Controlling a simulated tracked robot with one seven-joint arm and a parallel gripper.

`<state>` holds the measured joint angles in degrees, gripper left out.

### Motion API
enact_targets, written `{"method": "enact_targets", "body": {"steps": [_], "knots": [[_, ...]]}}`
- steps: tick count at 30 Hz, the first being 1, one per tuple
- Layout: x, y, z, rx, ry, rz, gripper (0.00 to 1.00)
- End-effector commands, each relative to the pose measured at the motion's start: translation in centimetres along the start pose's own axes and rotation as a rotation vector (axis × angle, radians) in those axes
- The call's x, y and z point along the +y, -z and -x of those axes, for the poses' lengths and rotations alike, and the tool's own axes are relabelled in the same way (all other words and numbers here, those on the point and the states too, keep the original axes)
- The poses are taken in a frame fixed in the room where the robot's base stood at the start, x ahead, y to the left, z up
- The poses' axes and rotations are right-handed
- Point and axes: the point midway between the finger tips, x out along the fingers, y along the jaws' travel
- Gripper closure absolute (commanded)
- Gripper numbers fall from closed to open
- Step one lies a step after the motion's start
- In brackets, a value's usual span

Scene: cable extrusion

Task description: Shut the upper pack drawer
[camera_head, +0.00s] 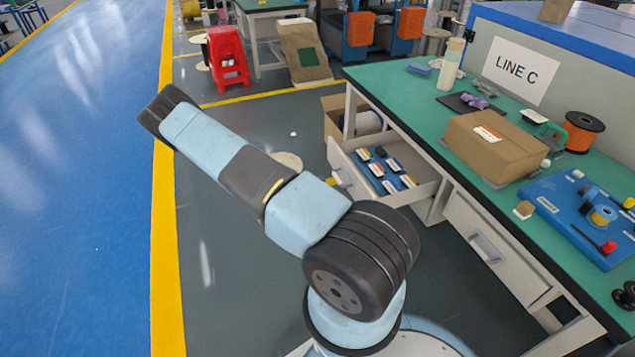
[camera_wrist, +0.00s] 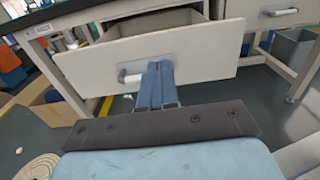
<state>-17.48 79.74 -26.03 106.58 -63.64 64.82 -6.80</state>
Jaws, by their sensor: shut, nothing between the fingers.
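The open pack drawer (camera_head: 430,190) sticks out from under the green workbench in the head view, with several small blue, white and dark items inside. Its pale front panel (camera_wrist: 215,55) fills the upper middle of the wrist view, with a light bar handle (camera_wrist: 130,75) on it. My gripper (camera_wrist: 160,66) is shut and empty, its blue fingers pointing at the panel just right of the handle's middle. I cannot tell whether the fingertips touch the panel or handle. My gripper does not show in the head view.
A second drawer (camera_head: 490,240) to the right is shut; it also shows in the wrist view (camera_wrist: 265,14). A cardboard box (camera_head: 335,118) stands on the floor beside the bench leg. The bench top (camera_head: 415,100) holds a carton (camera_head: 490,150) and a blue tray (camera_head: 565,225).

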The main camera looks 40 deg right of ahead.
Motion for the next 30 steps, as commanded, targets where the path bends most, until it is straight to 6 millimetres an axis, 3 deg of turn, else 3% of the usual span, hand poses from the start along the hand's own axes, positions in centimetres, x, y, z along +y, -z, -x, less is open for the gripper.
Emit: {"method": "enact_targets", "body": {"steps": [15,21,30], "knots": [[-0.1,0.0,-8.9,-0.001,0.002,0.0,1.0],[0.0,0.0,-10.7,0.001,0.001,0.001,1.0],[0.0,0.0,-11.2,0.001,0.0,0.0,1.0]]}}
